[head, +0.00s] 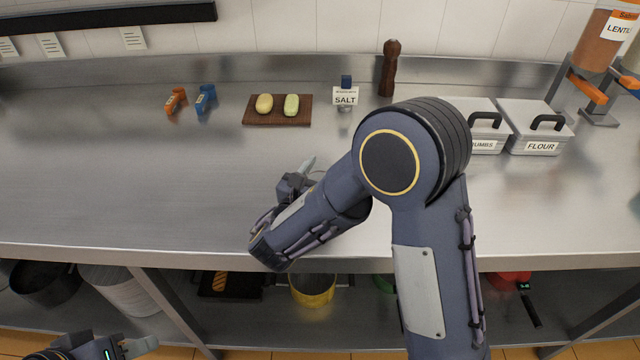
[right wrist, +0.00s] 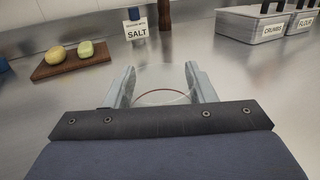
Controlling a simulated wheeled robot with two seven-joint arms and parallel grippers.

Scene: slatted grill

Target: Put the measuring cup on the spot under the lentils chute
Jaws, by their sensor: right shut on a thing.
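The clear measuring cup (right wrist: 160,84) is between the two fingers of my right gripper (right wrist: 160,90) in the right wrist view, and the gripper is shut on it. In the head view my right gripper (head: 307,172) is over the front middle of the steel counter; its arm hides most of the cup. The lentils dispenser (head: 600,38) stands at the far right back, with an orange part (head: 588,90) below its container. The spot under its chute is not clearly visible. My left gripper (head: 125,347) is low at the bottom left, in front of the counter; its jaw opening is unclear.
The crumbs box (head: 482,108) and flour box (head: 540,132) stand left of the dispenser. A salt holder (head: 345,97), a brown pepper mill (head: 390,68) and a board (head: 277,120) with two potato-like items are at the back. The counter's left (head: 90,180) and right front are clear.

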